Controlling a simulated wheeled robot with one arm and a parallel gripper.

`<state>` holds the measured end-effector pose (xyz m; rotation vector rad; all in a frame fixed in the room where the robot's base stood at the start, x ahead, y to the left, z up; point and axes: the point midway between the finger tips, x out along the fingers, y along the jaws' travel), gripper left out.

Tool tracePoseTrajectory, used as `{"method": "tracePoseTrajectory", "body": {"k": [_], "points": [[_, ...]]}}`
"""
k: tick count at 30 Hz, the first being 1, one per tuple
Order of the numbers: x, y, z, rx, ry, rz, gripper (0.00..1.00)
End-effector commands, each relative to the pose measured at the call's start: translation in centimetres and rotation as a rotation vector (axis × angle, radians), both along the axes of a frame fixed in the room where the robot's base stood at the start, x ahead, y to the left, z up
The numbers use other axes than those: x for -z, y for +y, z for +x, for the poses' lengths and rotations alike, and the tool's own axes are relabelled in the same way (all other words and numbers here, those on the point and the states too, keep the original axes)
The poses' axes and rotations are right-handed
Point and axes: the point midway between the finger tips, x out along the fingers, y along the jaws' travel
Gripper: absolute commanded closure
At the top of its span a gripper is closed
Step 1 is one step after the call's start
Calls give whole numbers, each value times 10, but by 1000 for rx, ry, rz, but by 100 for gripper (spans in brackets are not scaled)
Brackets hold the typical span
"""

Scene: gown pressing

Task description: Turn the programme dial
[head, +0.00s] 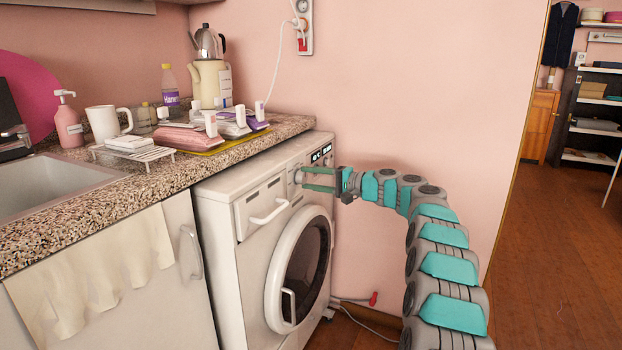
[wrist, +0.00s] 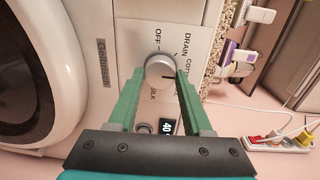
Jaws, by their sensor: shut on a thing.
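The programme dial (wrist: 160,70) is a round, pale grey knob on the white front panel of the washing machine (head: 255,190). In the head view the dial (head: 298,176) is small, at the fingertips. My gripper (wrist: 161,76) has one green finger on each side of the dial and is shut on it. In the head view my gripper (head: 304,179) reaches the panel from the right. Printed labels OFF, DRAIN and partly hidden words surround the dial. A dark mark on the dial's face points toward the right finger in the wrist view. The fingers hide some labels.
The round door (head: 300,268) is below the dial, and the drawer handle (head: 270,211) is to its left. A small lit display (wrist: 166,127) is near the dial. The speckled worktop (head: 110,200) holds several items. A power strip (wrist: 278,142) is on the wall.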

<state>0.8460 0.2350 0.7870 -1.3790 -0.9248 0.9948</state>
Motion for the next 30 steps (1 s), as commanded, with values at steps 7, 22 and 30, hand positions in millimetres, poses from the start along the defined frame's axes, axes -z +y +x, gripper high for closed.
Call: {"method": "tracePoseTrajectory", "body": {"k": [7,22,30], "points": [[1,-1,1,3,0,-1,37],[0,-4,-1,2,-2,-1,20],[-2,-35,-11,6,-2,0,20]]}}
